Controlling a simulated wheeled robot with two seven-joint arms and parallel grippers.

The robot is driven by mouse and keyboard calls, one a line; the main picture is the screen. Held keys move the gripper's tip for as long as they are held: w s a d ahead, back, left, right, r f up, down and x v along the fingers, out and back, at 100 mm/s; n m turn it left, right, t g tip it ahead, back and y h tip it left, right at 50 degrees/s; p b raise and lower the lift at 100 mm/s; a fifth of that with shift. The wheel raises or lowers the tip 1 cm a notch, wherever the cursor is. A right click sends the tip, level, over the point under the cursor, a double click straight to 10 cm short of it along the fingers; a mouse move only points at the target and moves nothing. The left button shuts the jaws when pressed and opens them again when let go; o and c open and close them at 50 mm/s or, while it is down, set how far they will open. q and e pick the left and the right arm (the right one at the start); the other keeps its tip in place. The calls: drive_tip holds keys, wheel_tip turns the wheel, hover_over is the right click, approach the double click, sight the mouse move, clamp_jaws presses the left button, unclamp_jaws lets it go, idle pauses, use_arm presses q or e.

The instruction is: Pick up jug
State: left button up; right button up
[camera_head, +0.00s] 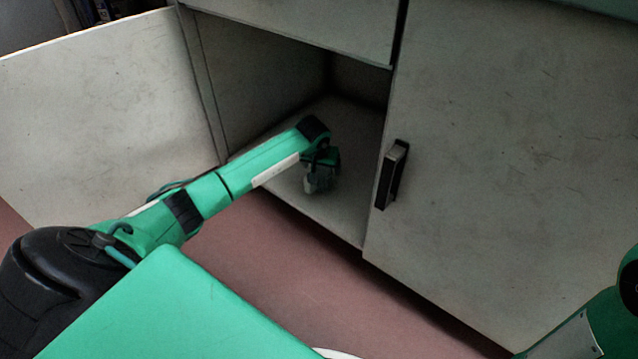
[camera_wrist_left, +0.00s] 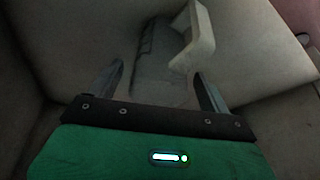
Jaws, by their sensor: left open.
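The jug (camera_wrist_left: 155,55) shows in the left wrist view as a grey body with a pale, angular handle (camera_wrist_left: 202,38) at its upper right. My left gripper (camera_wrist_left: 161,85) is open, one finger on each side of the lower part of the jug in that view. I cannot tell whether either finger touches it. In the head view my left arm reaches into the open cupboard, and its gripper (camera_head: 320,165) points down over the cupboard floor. A small greyish shape under it may be the jug or the fingers. My right gripper is out of view.
The cupboard floor (camera_head: 355,215) is bare around the gripper. The open door (camera_head: 105,110) stands at the left. A closed door (camera_head: 520,170) with a dark handle (camera_head: 391,175) borders the opening on the right. A drawer front (camera_head: 310,22) lies above the opening.

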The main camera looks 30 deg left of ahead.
use_arm(q)
drive_tip(key=shift+w+f, duration=0.25)
drive_tip(key=shift+f, duration=0.35)
drive_tip(key=c, duration=1.1)
drive_tip(key=shift+r, duration=0.1)
